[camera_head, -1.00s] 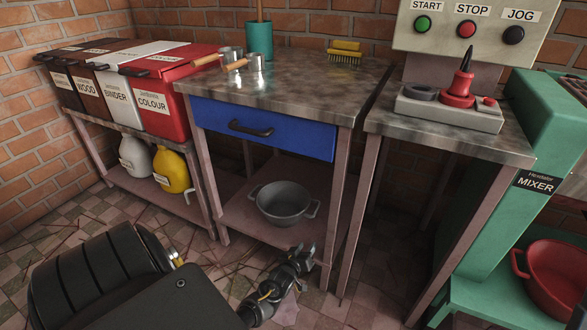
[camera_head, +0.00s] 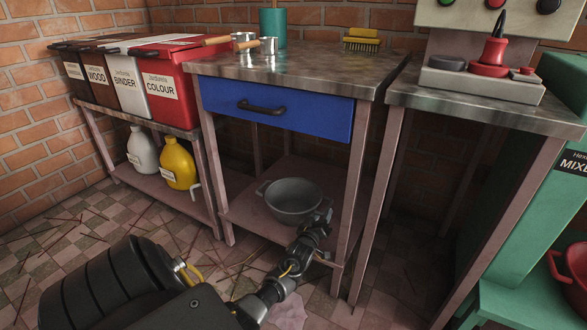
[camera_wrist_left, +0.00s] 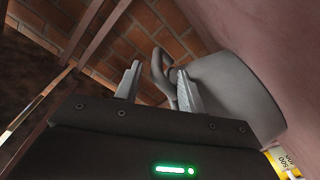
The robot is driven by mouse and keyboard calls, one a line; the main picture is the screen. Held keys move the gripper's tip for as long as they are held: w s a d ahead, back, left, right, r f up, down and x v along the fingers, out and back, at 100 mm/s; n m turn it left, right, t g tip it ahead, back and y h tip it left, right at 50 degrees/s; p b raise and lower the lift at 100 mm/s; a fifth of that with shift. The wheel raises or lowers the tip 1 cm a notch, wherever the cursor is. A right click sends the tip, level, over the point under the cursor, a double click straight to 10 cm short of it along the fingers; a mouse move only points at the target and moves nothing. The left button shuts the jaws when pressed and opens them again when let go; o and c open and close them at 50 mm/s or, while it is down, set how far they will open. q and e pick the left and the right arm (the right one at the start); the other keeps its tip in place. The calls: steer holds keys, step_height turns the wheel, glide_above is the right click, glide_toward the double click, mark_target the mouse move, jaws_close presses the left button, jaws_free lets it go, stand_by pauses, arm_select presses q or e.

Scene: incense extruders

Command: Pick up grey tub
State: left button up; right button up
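The grey tub (camera_head: 292,198) is a round bowl with two side handles, standing upright on the low shelf under the blue-drawer table. My left gripper (camera_head: 325,213) is at the tub's right handle. In the left wrist view the gripper (camera_wrist_left: 159,88) is open, with its two fingers apart and the curved grey handle (camera_wrist_left: 158,66) showing between them. The tub's wall (camera_wrist_left: 235,90) fills the right of that view, close to one finger. I cannot tell whether a finger touches it. My right gripper is not in view.
The table's front legs and blue drawer (camera_head: 275,110) frame the shelf (camera_head: 245,215). A yellow jug (camera_head: 178,163) and a white jug (camera_head: 142,152) stand on the left rack. A red tub (camera_head: 572,275) sits at the lower right. The floor in front is open.

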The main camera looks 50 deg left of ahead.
mark_target(328, 206)
arm_select(q)
steer(key=b+x, duration=0.3)
steer(key=x, duration=0.1)
steer(key=shift+w+f+b, duration=0.15)
steer(key=shift+w+b, duration=0.2)
steer(key=shift+w, duration=0.4)
steer(key=shift+c, duration=0.2)
steer(key=shift+r, duration=0.2)
jaws_close()
